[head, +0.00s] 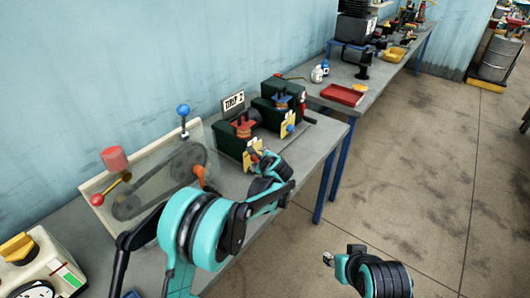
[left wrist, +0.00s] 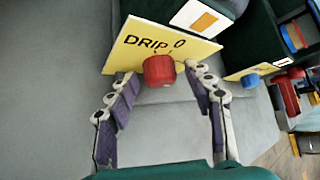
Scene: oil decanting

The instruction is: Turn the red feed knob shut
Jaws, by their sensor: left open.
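The red feed knob (left wrist: 159,70) sticks out from a yellow plate (left wrist: 165,47) marked "DRIP" and 0, in the left wrist view. My left gripper (left wrist: 162,80) is open, with its fingertips to the left and right of the knob. A gap shows at the left finger; the right fingertip is very near, and I cannot tell if it touches. In the head view my left gripper (head: 263,157) is at the front of the nearer dark green box (head: 229,142) and hides the knob. My right gripper (head: 330,259) is low over the floor, away from the bench; its jaws are unclear.
A second green box with a blue knob (head: 290,128) stands beside the first; that blue knob (left wrist: 249,81) is right of my fingers. A belt drive panel (head: 95,188) with red and blue knobs is at the left. A red tray (head: 342,94) lies further back.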

